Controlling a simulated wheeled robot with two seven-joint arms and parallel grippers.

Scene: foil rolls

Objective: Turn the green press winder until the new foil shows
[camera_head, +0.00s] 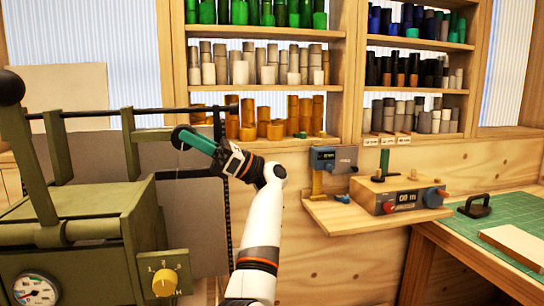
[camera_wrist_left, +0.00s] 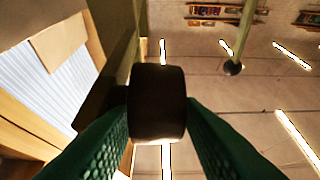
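The olive-green press (camera_head: 90,235) stands at the left in the head view. Its winder ends in a dark round handle (camera_head: 177,134), mostly covered by my fingers. The left wrist view shows this handle (camera_wrist_left: 158,103) as a black cylinder between the two green fingers. My left gripper (camera_head: 186,137) reaches in from the right of the press, and its fingers touch both sides of the handle. A plain grey sheet (camera_head: 200,225) hangs beside the press. I cannot tell whether it is foil. My right gripper is not in view.
The press has a black-ball lever (camera_head: 10,88), a yellow knob (camera_head: 164,281) and a gauge (camera_head: 36,289). Shelves (camera_head: 262,35) of coloured rolls stand behind. A wooden ledge (camera_head: 335,219) carries a device with a display (camera_head: 402,196). A green cutting mat (camera_head: 520,210) lies at the right.

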